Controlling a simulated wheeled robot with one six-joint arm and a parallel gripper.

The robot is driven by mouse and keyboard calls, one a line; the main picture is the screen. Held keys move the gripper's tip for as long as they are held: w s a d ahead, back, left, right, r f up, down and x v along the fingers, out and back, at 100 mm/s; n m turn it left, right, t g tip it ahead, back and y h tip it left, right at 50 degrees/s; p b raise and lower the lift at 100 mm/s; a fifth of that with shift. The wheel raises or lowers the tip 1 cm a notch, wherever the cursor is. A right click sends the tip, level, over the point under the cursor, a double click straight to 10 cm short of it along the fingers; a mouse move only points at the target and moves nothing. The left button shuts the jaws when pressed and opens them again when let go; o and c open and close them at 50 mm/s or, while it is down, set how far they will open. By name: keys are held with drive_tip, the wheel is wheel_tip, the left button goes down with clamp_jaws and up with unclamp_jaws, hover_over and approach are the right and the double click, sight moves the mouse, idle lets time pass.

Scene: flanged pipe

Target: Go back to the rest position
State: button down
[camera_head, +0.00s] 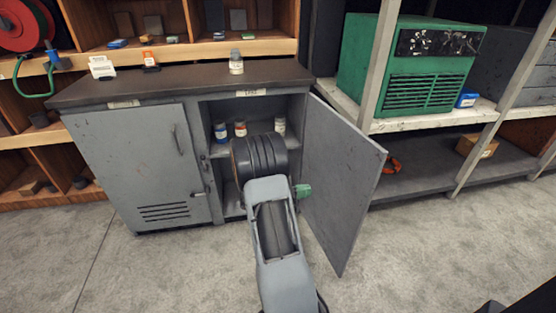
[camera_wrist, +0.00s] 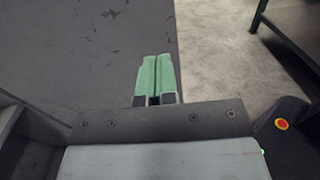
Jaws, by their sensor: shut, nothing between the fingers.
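My gripper's green fingers (camera_wrist: 155,80) are shut and empty in the wrist view. In the head view my gripper (camera_head: 303,191) shows as a small green tip at the right side of my wrist, in front of the open cabinet. It lies close to the open cabinet door (camera_head: 340,185); whether it touches the door I cannot tell. A grey panel, seemingly that door, fills the left of the wrist view (camera_wrist: 75,50). My arm hides part of the cabinet's inside.
The grey cabinet (camera_head: 140,165) has its left door shut. Bottles, including a blue one (camera_head: 221,132), stand on its inner shelf, and another bottle (camera_head: 236,62) stands on top. A rack with a green machine (camera_head: 410,65) is at right. The floor (camera_head: 430,250) is clear.

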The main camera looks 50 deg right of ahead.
drive_tip(key=shift+a+f, duration=0.1)
drive_tip(key=s+a+f+m+y, duration=0.3)
drive_tip(key=f+y, duration=0.1)
drive_tip(key=a+r+m+t+y+p, duration=0.4)
drive_tip(key=a+r+m+y+p, duration=0.25)
drive_tip(key=a, duration=0.45)
drive_tip(key=w+a+r+t+y+p, duration=0.1)
drive_tip(key=a+r+t+p, duration=0.4)
drive_tip(key=r, duration=0.9)
drive_tip(key=w+a+r+t+y+p, duration=0.1)
drive_tip(key=a+r+t+p, duration=0.4)
drive_tip(key=a+r+p, duration=0.6)
drive_tip(key=a+r+y, duration=0.1)
drive_tip(key=a+r, duration=0.3)
drive_tip(key=shift+w+m+t+y, duration=0.25)
drive_tip(key=shift+m+t+y, duration=0.05)
drive_tip(key=shift+m+y, duration=0.05)
drive_tip(key=shift+a, duration=0.1)
